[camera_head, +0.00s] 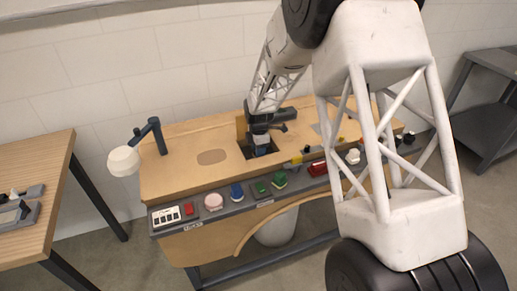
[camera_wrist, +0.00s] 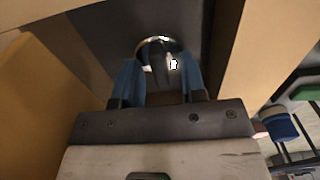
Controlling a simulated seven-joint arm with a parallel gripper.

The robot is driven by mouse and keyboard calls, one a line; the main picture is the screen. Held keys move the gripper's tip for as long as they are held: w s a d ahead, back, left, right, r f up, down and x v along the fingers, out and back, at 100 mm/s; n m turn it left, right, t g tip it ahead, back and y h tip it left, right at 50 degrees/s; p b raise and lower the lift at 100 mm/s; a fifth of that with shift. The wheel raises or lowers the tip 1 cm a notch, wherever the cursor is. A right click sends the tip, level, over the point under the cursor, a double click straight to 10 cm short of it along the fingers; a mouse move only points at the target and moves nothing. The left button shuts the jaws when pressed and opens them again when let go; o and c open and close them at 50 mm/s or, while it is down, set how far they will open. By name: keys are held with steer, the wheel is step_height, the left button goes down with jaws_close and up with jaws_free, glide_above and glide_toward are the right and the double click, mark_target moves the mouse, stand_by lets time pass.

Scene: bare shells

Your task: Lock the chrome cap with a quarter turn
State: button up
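The chrome cap (camera_wrist: 157,42) shows in the wrist view as a bright round rim on a dark surface. A dark upright bar or shadow crosses its middle, and I cannot tell which. My gripper (camera_wrist: 160,70) has two blue fingers, one on each side of the cap's near part, with a gap between them. The fingers look apart; I cannot tell whether either touches the cap. In the head view my gripper (camera_head: 261,147) points down into a dark square recess (camera_head: 247,153) in the wooden bench, and the cap is hidden there.
The wooden bench (camera_head: 180,175) has a front strip with a red button, a pink knob (camera_head: 213,201), a blue knob (camera_head: 237,192) and green parts. A white lamp (camera_head: 123,161) stands at its left. An orange-tan panel (camera_wrist: 40,105) stands close on the left in the wrist view.

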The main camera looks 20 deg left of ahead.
jaws_close()
steer(key=shift+m, duration=0.5)
steer(key=m, duration=0.3)
steer(key=shift+r, duration=0.1)
steer(key=m, duration=0.4)
steer(key=shift+m, duration=0.4)
steer(key=m, duration=0.4)
steer(key=shift+m, duration=2.6)
